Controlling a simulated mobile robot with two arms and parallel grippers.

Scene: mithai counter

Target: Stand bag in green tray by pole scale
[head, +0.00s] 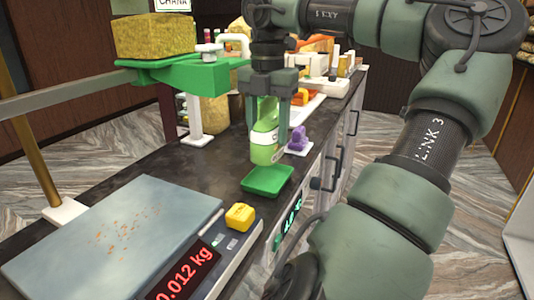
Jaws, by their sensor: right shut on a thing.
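A green bag with a pale label (264,148) is upright between the fingers of my right gripper (267,137), which is shut on it. The small green tray (268,181) lies on the dark counter directly below the bag. The bag's lower end overlaps the tray's far rim in the picture; I cannot tell whether they touch. My left gripper is not in view.
A yellow block (240,216) sits on the scale's edge near the tray. A purple item (298,139) stands right of the bag. Behind, a green stand (190,75) holds a large yellow block (154,36). Dark counter (165,160) is clear left of the bag.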

